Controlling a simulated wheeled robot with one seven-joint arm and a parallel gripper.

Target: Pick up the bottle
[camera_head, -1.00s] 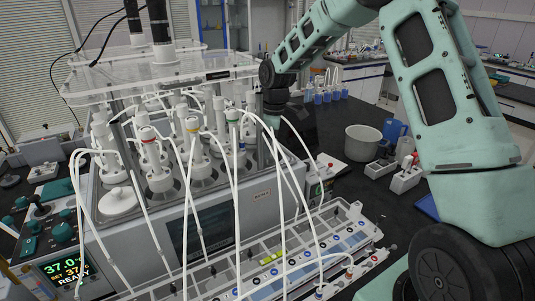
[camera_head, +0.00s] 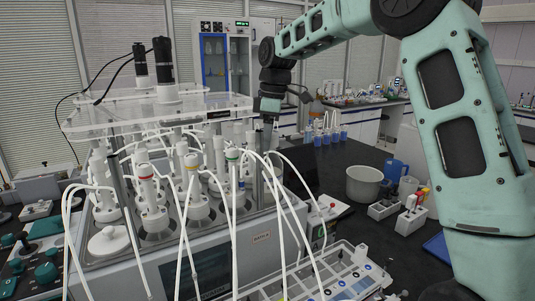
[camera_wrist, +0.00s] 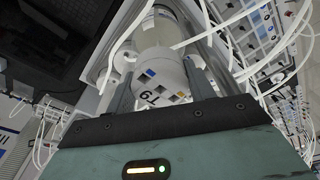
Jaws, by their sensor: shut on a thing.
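In the wrist view a white bottle (camera_wrist: 160,72) with a round cap marked "T9" and small coloured squares lies between the two grey fingers of my gripper (camera_wrist: 160,82). The fingers are shut on its cap end, one on each side. In the head view my gripper (camera_head: 268,116) points down at the right end of the reactor bench unit, to the right of the green-banded bottle top (camera_head: 232,155). Its fingers and the held bottle are mostly hidden there behind white tubes, and I cannot tell whether the bottle's base is clear of its seat.
Several white-capped bottles stand in the reactor unit (camera_head: 262,238) under a clear plate (camera_head: 150,113), with looping tubes close by. A grey rack (camera_head: 352,258) lies in front. A white pot (camera_head: 364,184) and blue jug (camera_head: 396,169) stand to the right on the black bench.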

